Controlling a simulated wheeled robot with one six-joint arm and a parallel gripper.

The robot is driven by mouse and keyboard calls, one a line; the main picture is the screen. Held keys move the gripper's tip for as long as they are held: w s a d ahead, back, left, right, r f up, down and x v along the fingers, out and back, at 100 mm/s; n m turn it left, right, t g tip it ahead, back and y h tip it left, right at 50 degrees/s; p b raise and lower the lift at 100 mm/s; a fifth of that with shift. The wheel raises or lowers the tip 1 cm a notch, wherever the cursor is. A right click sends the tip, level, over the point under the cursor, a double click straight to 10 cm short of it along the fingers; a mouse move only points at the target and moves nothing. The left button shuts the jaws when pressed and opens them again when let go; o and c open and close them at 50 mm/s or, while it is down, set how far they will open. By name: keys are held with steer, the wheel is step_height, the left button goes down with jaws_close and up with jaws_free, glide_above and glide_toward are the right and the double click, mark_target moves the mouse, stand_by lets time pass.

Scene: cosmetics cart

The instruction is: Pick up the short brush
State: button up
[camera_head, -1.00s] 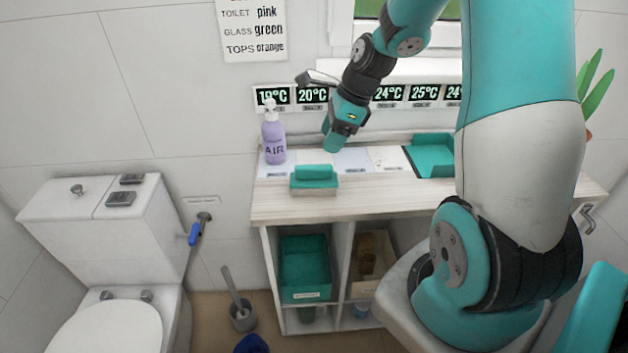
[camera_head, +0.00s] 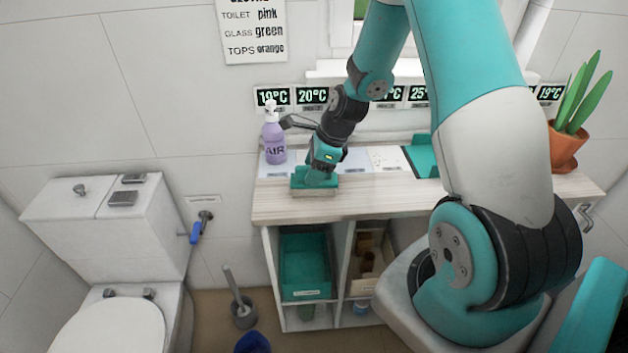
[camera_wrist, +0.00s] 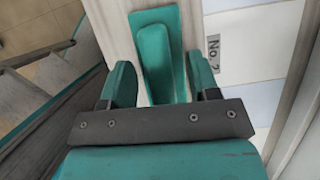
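The short brush (camera_head: 313,191) lies on the wooden counter top. It has a teal back with a raised handle and a pale base. In the wrist view the brush (camera_wrist: 157,50) reaches from the far end back to between my two fingers. My gripper (camera_head: 320,174) is low over the brush in the head view and hides part of it. In the wrist view my gripper (camera_wrist: 161,78) is open, with one finger on each side of the brush. A gap shows at its right side; contact on the left is hard to tell.
A purple AIR bottle (camera_head: 273,138) stands left of the brush at the back. A teal tray (camera_head: 424,158) and a potted plant (camera_head: 566,146) are to the right. Shelves below hold a teal bin (camera_head: 305,270). A label strip (camera_wrist: 214,50) lies beside the brush.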

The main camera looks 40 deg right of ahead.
jaws_close()
steer(key=shift+r, duration=0.15)
step_height(320, 180, up, 20)
stand_by(0.3)
